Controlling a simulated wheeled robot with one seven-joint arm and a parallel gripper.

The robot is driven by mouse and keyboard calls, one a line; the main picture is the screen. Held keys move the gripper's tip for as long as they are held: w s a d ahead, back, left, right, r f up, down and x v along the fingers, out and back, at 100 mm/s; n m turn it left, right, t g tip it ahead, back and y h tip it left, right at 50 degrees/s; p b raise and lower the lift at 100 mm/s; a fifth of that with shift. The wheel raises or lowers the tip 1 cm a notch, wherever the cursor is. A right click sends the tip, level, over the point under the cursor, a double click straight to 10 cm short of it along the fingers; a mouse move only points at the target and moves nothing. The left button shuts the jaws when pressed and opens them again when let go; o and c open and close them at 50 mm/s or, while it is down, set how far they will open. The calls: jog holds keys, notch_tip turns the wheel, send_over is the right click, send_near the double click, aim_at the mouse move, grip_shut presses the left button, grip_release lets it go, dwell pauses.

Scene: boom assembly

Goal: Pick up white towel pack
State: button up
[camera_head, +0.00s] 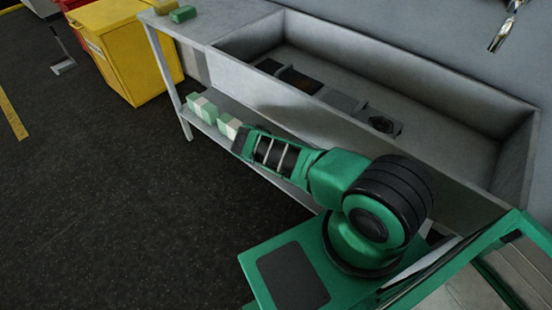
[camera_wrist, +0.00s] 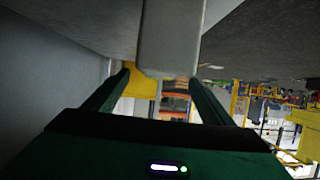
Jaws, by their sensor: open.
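Several small towel packs, pale white and green, stand in a row on the lower shelf under the sink. The white towel pack (camera_head: 233,128) is at the right end of the visible row, right by my gripper (camera_head: 242,142). In the wrist view, a pale grey block (camera_wrist: 170,38), which looks like a pack in shade, reaches in from the top edge. It lies ahead of and between the two fingers of my gripper (camera_wrist: 160,90), nearer the right one. My gripper is open, with nothing clamped. Whether a finger touches the pack cannot be told.
The lower shelf (camera_head: 262,171) runs beneath a grey sink basin (camera_head: 400,85) with dark items inside. A table leg (camera_head: 168,82) stands left of the packs. A yellow bin (camera_head: 125,55) stands beyond it.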

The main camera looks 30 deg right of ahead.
jog(key=shift+x, duration=3.95)
jog(key=shift+f, duration=0.1)
jog(key=shift+c, duration=0.7)
jog(key=c, duration=1.3)
jog(key=shift+o, duration=0.2)
